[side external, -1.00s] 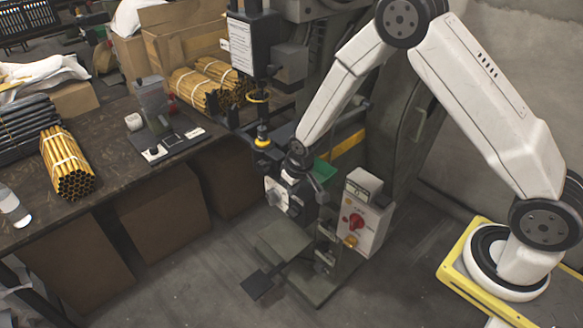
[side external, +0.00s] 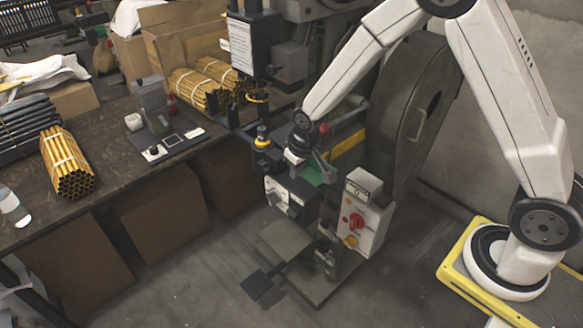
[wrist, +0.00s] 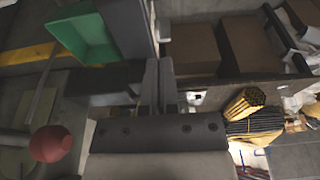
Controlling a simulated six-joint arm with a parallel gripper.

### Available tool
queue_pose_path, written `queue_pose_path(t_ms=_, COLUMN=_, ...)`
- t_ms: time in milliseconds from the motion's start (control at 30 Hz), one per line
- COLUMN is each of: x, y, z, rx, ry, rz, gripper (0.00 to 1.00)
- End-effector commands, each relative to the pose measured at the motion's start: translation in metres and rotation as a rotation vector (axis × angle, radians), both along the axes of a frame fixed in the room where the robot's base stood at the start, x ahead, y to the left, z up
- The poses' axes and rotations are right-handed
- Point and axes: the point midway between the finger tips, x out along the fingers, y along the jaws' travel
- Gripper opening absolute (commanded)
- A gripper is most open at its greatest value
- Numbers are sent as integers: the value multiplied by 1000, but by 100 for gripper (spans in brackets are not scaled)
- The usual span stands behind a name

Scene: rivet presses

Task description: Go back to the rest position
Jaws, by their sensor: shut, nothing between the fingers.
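My gripper (side external: 322,166) is shut and empty above the front of the rivet press (side external: 300,195), beside a green tray (side external: 312,174). In the wrist view my gripper's two fingers (wrist: 158,82) lie together with nothing between them. The green tray shows there at the upper left (wrist: 82,38), apart from the fingers. My white arm reaches over the press from its base at the right.
The control box (side external: 362,215) with a red knob stands right of the press front. A large dark wheel guard (side external: 415,110) is behind. A workbench (side external: 110,145) at left holds yellow tube bundles (side external: 68,165). A red ball knob (wrist: 50,143) shows in the wrist view.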

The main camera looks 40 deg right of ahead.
Motion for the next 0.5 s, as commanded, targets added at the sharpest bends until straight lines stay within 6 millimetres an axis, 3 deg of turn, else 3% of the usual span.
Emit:
queue_pose_path(t_ms=267, x=-22, y=-7, z=22, rx=0, ry=-4, rz=-2, gripper=0)
queue_pose_path(t_ms=500, x=-68, y=-18, z=52, rx=0, ry=-8, rz=-2, gripper=0)
